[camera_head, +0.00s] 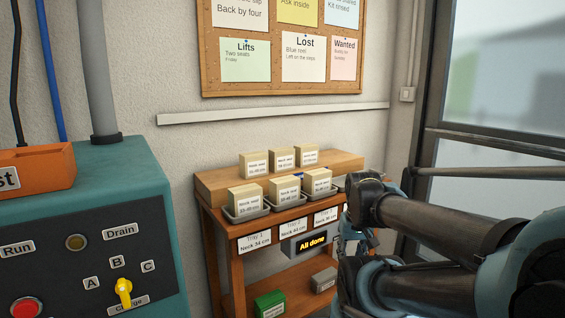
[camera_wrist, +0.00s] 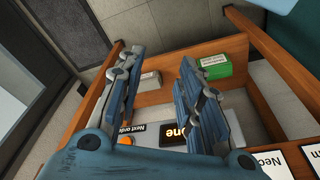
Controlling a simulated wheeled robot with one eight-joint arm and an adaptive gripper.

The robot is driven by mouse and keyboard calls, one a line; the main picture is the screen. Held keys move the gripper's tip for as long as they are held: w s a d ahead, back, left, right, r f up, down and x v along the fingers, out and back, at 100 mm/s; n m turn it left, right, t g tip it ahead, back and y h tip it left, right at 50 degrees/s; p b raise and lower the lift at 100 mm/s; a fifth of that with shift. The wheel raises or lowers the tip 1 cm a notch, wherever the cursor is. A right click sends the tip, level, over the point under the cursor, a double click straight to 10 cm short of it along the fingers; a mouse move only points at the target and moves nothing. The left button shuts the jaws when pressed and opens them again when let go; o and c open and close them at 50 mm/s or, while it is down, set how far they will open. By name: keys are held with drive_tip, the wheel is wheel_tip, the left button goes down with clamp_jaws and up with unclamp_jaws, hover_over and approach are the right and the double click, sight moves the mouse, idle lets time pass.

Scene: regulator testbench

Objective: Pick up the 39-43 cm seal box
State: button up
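Several cream seal boxes stand on the wooden bench in the head view. Three are on the raised back ledge: left (camera_head: 254,163), middle (camera_head: 284,158) and right (camera_head: 306,155). Three stand in front in grey trays: left (camera_head: 245,200), middle (camera_head: 284,190) and right (camera_head: 317,181). Their labels read "Neck seal" with a size range, too small to tell surely which is 39-43 cm. No seal box shows in the wrist view. My gripper (camera_wrist: 159,62) is open and empty there, pointing down over the bench's front; the head view mostly hides it behind my arm.
The bench front has tray cards (camera_head: 293,229) and an "All done" display (camera_head: 311,243). A green box (camera_head: 270,303) and grey box (camera_head: 323,280) sit on the lower shelf. A teal control machine (camera_head: 95,225) stands left; a glazed door (camera_head: 490,100) is right.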

drive_tip(key=o, duration=0.4)
drive_tip(key=shift+s+r, duration=0.25)
drive_tip(key=o, duration=0.8)
drive_tip(key=r, duration=0.1)
drive_tip(key=w+r, duration=0.1)
drive_tip(key=r, duration=0.1)
drive_tip(key=shift+w+a+r, duration=0.1)
drive_tip(key=shift+r, duration=0.05)
drive_tip(key=shift+c, duration=0.2)
wheel_tip(320, 180, up, 37)
drive_tip(key=n+g, duration=0.2)
drive_tip(key=n, duration=0.5)
hover_over(282, 149)
drive_tip(key=f, duration=1.1)
drive_tip(key=shift+w+a+f, duration=0.1)
drive_tip(key=shift+w+f, duration=0.2)
drive_tip(key=shift+w, duration=0.1)
drive_tip(key=shift+s+f, duration=0.2)
drive_tip(key=shift+f, duration=2.55)
